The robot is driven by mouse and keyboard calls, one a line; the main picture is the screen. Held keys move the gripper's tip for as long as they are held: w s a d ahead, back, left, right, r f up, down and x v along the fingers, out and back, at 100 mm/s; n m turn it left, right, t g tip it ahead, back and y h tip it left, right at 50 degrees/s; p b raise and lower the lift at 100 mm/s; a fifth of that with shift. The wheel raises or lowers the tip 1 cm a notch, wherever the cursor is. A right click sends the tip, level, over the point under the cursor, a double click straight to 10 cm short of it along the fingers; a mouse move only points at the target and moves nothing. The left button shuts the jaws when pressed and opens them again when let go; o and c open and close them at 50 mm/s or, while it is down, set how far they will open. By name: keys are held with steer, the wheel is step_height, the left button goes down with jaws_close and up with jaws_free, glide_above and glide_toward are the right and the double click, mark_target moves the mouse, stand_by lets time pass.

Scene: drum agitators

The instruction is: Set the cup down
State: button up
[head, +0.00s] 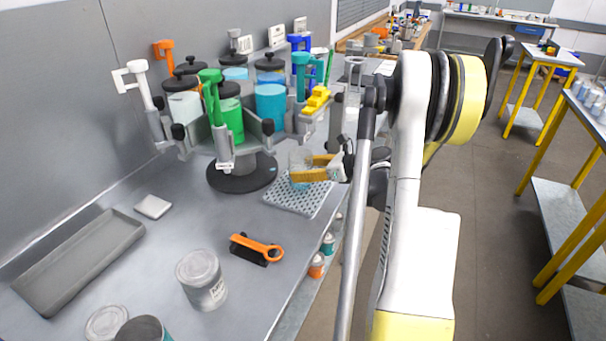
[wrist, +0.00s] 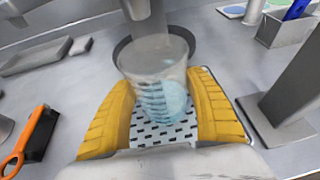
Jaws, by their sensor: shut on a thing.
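The cup (wrist: 158,70) is clear with light blue content at its bottom. It is upright between the yellow fingers of my gripper (wrist: 160,108), which is shut on it. In the head view the cup (head: 299,160) and my gripper (head: 305,175) are over a perforated metal tray (head: 292,198) at the table's right edge. The perforated tray (wrist: 140,133) also shows below the cup in the wrist view. I cannot tell whether the cup's base touches the tray. The far finger is partly hidden in the head view.
A drum agitator carousel (head: 243,171) with colored canisters and pump levers stands just behind and left. An orange-handled tool (head: 256,248), a grey can (head: 203,279) and a long grey tray (head: 75,262) lie nearer. The table between them is mostly clear.

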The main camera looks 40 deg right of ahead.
steer(key=shift+f, duration=0.25)
steer(key=shift+f, duration=0.2)
steer(key=o, duration=1.3)
steer(key=shift+r, duration=0.1)
steer(key=shift+o, duration=0.2)
steer(key=shift+r, duration=0.1)
steer(key=shift+s+r, duration=0.2)
steer(key=p+v, duration=0.3)
steer(key=v, duration=0.8)
steer(key=shift+s, duration=0.25)
steer(key=shift+d, duration=0.15)
